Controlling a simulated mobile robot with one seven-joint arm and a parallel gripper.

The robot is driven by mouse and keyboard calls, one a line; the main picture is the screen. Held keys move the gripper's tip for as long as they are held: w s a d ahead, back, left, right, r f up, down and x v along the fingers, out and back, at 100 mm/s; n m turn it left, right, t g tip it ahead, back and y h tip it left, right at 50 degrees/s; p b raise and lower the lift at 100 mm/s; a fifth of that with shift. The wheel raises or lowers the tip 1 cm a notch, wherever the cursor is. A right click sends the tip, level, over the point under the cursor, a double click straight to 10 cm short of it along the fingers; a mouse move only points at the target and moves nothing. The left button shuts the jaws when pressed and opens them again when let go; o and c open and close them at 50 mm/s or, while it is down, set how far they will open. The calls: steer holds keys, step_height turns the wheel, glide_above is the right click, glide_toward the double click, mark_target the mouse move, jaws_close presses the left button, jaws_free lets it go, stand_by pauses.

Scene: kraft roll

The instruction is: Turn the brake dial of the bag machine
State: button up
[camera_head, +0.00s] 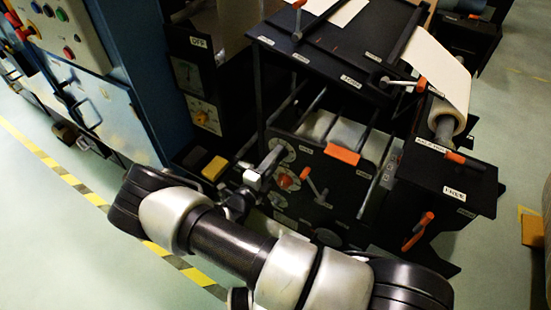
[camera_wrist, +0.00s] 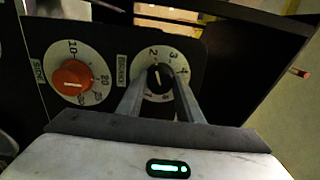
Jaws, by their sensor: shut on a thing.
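The black knob (camera_wrist: 158,79) sits on a white round dial numbered in low figures, in the wrist view. My gripper (camera_wrist: 158,84) is shut on this knob, one finger at each side. A small upright label (camera_wrist: 122,72) stands left of that dial, its word too small to read surely. In the head view my gripper (camera_head: 268,172) reaches the dark front panel of the machine (camera_head: 312,133) and hides part of the dials there.
An orange knob (camera_wrist: 72,78) on another white dial sits close left of the gripped one. In the head view an orange-handled crank (camera_head: 318,190) and an orange block (camera_head: 342,154) are close right. A yellow block (camera_head: 214,168) lies left. Striped tape (camera_head: 70,180) marks the floor.

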steer(key=shift+d, duration=0.1)
steer(key=o, duration=1)
steer(key=shift+o, duration=0.2)
steer(key=p+v, duration=0.1)
steer(key=v, duration=1.6)
steer(key=shift+s, duration=0.25)
